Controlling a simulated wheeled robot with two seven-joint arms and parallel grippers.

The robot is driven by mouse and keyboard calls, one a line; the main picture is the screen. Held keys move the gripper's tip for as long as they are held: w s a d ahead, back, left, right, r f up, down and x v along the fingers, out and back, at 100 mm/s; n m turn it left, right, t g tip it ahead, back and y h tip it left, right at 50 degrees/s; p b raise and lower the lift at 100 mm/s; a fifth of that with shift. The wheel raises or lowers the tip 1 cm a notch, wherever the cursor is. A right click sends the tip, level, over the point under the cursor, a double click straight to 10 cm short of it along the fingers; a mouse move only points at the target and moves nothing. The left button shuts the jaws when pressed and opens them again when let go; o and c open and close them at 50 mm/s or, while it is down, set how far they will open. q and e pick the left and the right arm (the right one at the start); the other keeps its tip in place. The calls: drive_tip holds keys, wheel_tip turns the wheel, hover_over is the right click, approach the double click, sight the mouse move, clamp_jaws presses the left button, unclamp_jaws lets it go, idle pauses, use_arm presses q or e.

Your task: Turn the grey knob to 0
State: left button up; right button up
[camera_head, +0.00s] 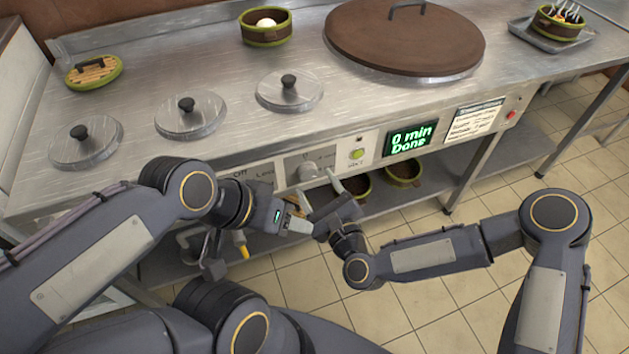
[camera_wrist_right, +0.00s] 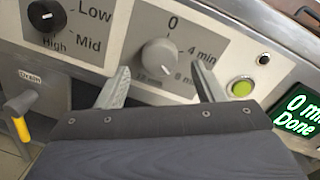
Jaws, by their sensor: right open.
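The grey knob (camera_head: 309,171) is on the front panel of the steel counter. In the right wrist view the grey knob (camera_wrist_right: 159,55) sits on a grey plate marked 0 at the top, then 4, 8 and 12 min around it.
A green display (camera_head: 410,140) reads 0 min Done, with a lit green button (camera_head: 357,154) beside the knob. A black heat knob (camera_wrist_right: 46,15) and a yellow-tipped drain lever (camera_wrist_right: 21,120) lie left. Bowls (camera_head: 403,173) stand on the shelf below.

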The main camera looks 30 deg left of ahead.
sight(308, 172)
drive_tip(key=shift+x, duration=1.45)
drive_tip(key=c, duration=1)
